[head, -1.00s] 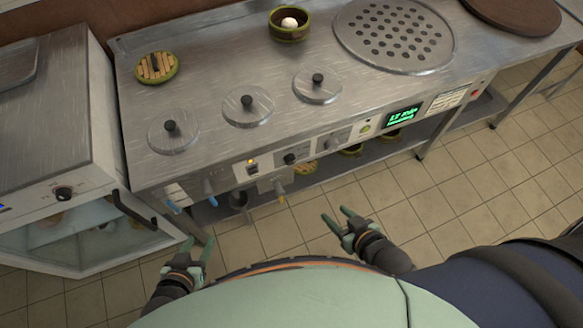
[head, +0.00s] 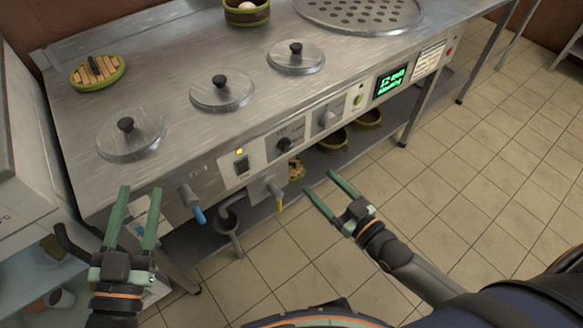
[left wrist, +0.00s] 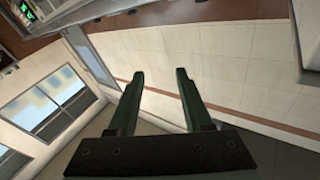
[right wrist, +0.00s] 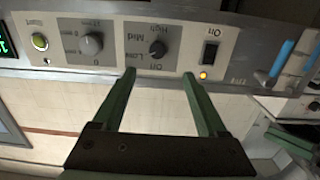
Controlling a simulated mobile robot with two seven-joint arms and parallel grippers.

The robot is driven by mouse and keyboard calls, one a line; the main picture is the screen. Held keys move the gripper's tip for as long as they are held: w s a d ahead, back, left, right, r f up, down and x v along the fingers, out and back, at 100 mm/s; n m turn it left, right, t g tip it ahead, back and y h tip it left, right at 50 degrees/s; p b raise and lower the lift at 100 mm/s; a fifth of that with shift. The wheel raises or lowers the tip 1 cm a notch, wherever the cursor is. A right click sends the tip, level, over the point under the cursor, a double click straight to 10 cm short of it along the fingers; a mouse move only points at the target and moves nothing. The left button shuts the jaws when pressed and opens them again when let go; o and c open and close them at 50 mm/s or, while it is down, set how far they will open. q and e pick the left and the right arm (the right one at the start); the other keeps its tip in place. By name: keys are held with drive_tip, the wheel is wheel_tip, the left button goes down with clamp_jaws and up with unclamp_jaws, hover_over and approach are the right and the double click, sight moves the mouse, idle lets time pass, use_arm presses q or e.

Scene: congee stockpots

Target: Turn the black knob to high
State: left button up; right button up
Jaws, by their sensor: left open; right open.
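The black knob (head: 284,144) is on the front control panel of the steel counter. In the right wrist view the black knob (right wrist: 158,48) shows upside down, ringed by the labels Off, Low, Mid and High; which one it points at I cannot tell. My right gripper (head: 319,183) is open and empty, in front of the panel and apart from the knob. In the right wrist view its fingertips (right wrist: 158,76) frame the space just below the knob. My left gripper (head: 138,195) is open and empty at the counter's left front, with nothing between its fingers in its wrist view (left wrist: 159,75).
A blue-handled tap (head: 192,199) and a yellow-handled tap (head: 276,195) stick out below. Several lidded pots line the counter top (head: 165,88). The tiled floor (head: 470,180) at right is clear.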

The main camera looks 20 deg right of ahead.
drive_tip(key=b, duration=0.2)
approach(288, 149)
drive_tip(key=w, duration=0.2)
drive_tip(key=x, duration=0.2)
drive_tip(key=b+x, duration=0.1)
drive_tip(key=x, duration=0.2)
drive_tip(key=shift+w+a+f, duration=0.1)
drive_tip(key=shift+a, duration=0.3)
use_arm(q)
drive_tip(key=s+d+r+m+t+h, duration=0.1)
drive_tip(key=s+r+m+h, duration=0.2)
drive_tip(key=r, duration=0.3)
drive_tip(key=s+r+m+t+h, duration=0.2)
drive_tip(key=s+r+m+h, duration=0.2)
drive_tip(key=r+h, duration=0.2)
drive_tip(key=shift+s+d+r+b, duration=0.15)
drive_tip(key=shift+d+r+b, duration=0.2)
drive_tip(key=shift+r, duration=0.2)
use_arm(e)
drive_tip(key=shift+w+a, duration=0.2)
drive_tip(key=shift+w, duration=0.4)
drive_tip(key=shift+c, duration=0.2)
clamp_jaws()
